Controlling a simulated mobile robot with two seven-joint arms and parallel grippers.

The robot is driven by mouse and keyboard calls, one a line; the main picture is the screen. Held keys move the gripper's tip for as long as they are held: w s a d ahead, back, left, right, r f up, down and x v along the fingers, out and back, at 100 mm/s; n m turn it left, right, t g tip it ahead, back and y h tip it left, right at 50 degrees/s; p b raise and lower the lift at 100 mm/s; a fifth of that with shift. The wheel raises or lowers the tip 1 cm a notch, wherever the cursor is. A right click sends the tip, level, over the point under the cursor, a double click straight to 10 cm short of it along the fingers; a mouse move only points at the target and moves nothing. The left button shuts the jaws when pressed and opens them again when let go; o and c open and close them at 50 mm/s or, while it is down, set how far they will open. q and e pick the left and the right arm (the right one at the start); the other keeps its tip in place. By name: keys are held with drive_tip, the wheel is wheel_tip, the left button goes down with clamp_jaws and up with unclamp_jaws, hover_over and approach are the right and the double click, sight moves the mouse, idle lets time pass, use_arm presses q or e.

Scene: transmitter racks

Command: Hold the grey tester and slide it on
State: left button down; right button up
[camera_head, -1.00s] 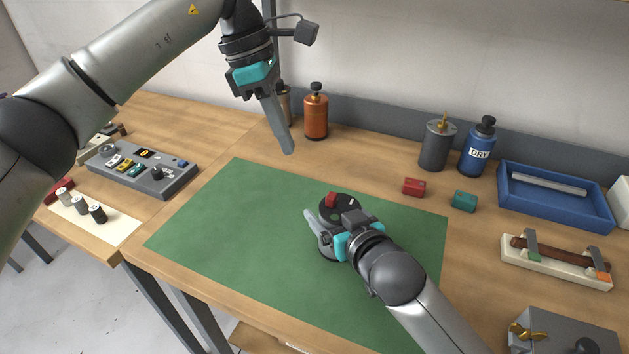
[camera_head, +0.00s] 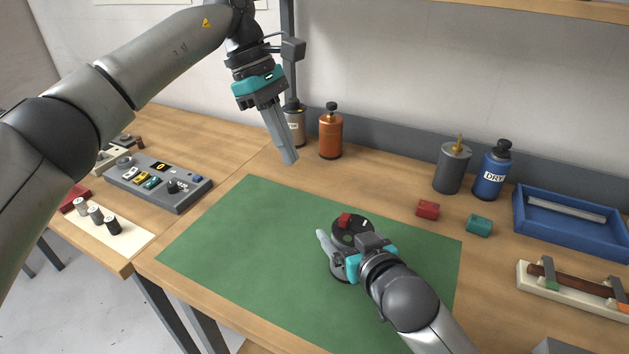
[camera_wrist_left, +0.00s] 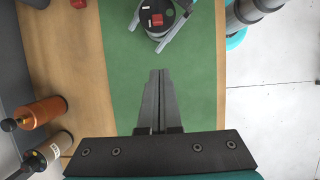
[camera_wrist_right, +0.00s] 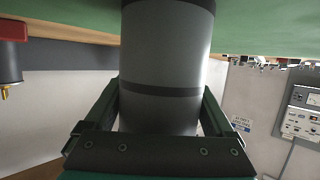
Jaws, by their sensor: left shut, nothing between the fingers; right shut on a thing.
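The grey tester is a grey cylinder (camera_wrist_right: 165,50) with a dark band, standing upright on the green mat. Its black round top (camera_head: 352,231) carries a red slider (camera_head: 345,219) and a small pale mark; the slider also shows in the left wrist view (camera_wrist_left: 157,19). My right gripper (camera_head: 345,248) is shut around the tester's sides, one finger on each side. My left gripper (camera_head: 289,161) is shut and empty, in the air beyond the tester and to its left; its closed fingers (camera_wrist_left: 160,73) point toward the tester in the left wrist view.
The green mat (camera_head: 245,235) is otherwise clear. Red (camera_head: 428,209) and teal (camera_head: 479,225) blocks lie right of it. An orange canister (camera_head: 331,134), a grey canister (camera_head: 452,169) and a blue bottle (camera_head: 492,173) stand behind. A control box (camera_head: 157,183) is left; a blue tray (camera_head: 570,228) is right.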

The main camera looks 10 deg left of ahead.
use_arm(q)
drive_tip(key=shift+s+d+f, duration=0.4)
drive_tip(key=shift+d+f, duration=0.8)
drive_tip(key=shift+f, duration=0.3)
drive_tip(key=shift+s+d+f, duration=0.4)
drive_tip(key=shift+d+f, duration=0.8)
drive_tip(key=shift+f, duration=0.25)
drive_tip(key=shift+s+d+f, duration=0.4)
drive_tip(key=shift+d+f, duration=0.8)
drive_tip(key=shift+f, duration=0.3)
drive_tip(key=shift+d, duration=0.1)
drive_tip(key=d, duration=0.1)
drive_tip(key=s+d, duration=0.1)
drive_tip(key=d, duration=0.1)
drive_tip(key=shift+s+d, duration=0.1)
drive_tip(key=shift+d, duration=0.2)
drive_tip(key=w+a+r, duration=0.2)
drive_tip(key=a+r, duration=0.5)
drive_tip(key=r, duration=0.2)
drive_tip(key=shift+w+a+r, duration=0.2)
drive_tip(key=shift+w+a, duration=0.05)
drive_tip(key=shift+a, duration=0.05)
